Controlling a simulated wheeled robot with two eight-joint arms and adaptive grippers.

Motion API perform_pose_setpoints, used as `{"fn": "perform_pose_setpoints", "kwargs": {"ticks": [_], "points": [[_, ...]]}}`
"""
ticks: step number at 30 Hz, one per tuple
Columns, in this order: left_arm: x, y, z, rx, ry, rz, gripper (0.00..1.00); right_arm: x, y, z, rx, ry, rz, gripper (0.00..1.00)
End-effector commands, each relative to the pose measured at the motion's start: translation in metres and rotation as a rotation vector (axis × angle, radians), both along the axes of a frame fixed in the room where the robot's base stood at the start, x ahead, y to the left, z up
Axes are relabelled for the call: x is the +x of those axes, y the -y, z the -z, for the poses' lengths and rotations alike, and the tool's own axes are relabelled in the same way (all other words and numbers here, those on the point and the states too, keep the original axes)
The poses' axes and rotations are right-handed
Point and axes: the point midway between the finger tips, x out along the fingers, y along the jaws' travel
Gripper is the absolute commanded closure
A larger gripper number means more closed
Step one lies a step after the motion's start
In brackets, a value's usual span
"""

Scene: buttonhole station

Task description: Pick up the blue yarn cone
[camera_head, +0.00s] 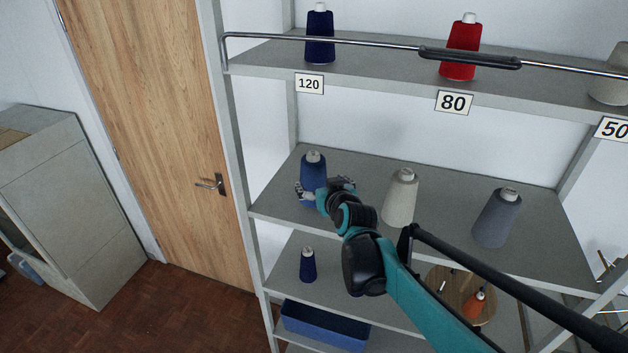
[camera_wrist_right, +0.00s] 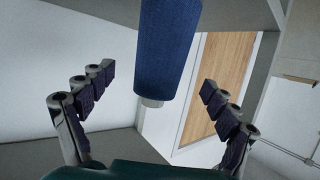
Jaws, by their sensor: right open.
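The blue yarn cone (camera_head: 313,165) stands upright on the middle shelf, near its left end, with a pale tip on top. My right gripper (camera_head: 322,190) is open in front of it, and its fingers partly hide the cone's lower part. In the right wrist view the blue cone (camera_wrist_right: 167,50) appears upside down between the spread fingers of my right gripper (camera_wrist_right: 157,82). Gaps show on both sides of the cone there, and neither finger visibly touches it. My left gripper is not in view.
A cream cone (camera_head: 401,197) and a grey cone (camera_head: 496,217) stand to the right on the same shelf (camera_head: 350,158). The upper shelf holds a navy cone (camera_head: 319,35) and a red cone (camera_head: 461,48) behind a metal rail. A smaller navy cone (camera_head: 307,265) stands below.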

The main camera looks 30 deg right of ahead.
Motion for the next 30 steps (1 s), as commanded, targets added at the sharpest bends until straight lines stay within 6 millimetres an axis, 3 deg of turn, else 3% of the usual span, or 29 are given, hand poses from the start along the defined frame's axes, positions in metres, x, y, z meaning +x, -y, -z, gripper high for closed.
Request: {"fn": "perform_pose_setpoints", "kwargs": {"ticks": [19, 29, 30], "points": [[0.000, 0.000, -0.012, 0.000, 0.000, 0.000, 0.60, 0.065, 0.019, 0.018, -0.003, 0.004, 0.004, 0.12], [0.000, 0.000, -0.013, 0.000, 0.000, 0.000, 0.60, 0.072, 0.021, 0.022, -0.002, 0.005, 0.004, 0.12], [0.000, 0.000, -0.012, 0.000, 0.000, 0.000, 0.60, 0.072, 0.021, 0.022, -0.002, 0.005, 0.004, 0.17]]}}
